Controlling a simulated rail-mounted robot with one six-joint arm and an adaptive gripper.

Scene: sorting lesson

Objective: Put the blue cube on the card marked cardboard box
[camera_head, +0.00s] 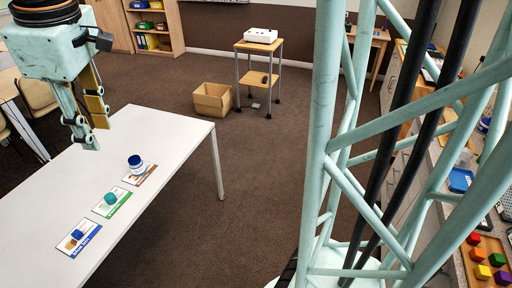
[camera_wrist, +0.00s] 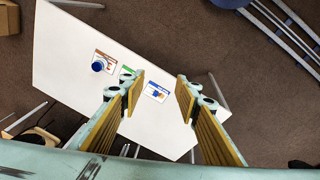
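My gripper (camera_head: 92,138) hangs above the far left part of the white table (camera_head: 150,125). In the wrist view my gripper (camera_wrist: 160,88) has its fingers wide apart with nothing between them. A small blue cube-like thing (camera_head: 77,234) sits on the blue-edged card (camera_head: 84,244) nearest the front; it also shows in the wrist view (camera_wrist: 157,93). A teal rounded thing (camera_head: 110,198) sits on a green-edged card (camera_head: 117,207). A blue-and-white jar (camera_head: 136,165) stands on a brown-edged card (camera_head: 146,178). The card lettering is too small to read.
A wooden tray (camera_head: 469,268) with several coloured blocks lies on the counter at right, near a blue container (camera_head: 460,180). A cardboard box (camera_head: 212,101) stands on the floor by a small trolley (camera_head: 259,47). The far part of the table is clear.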

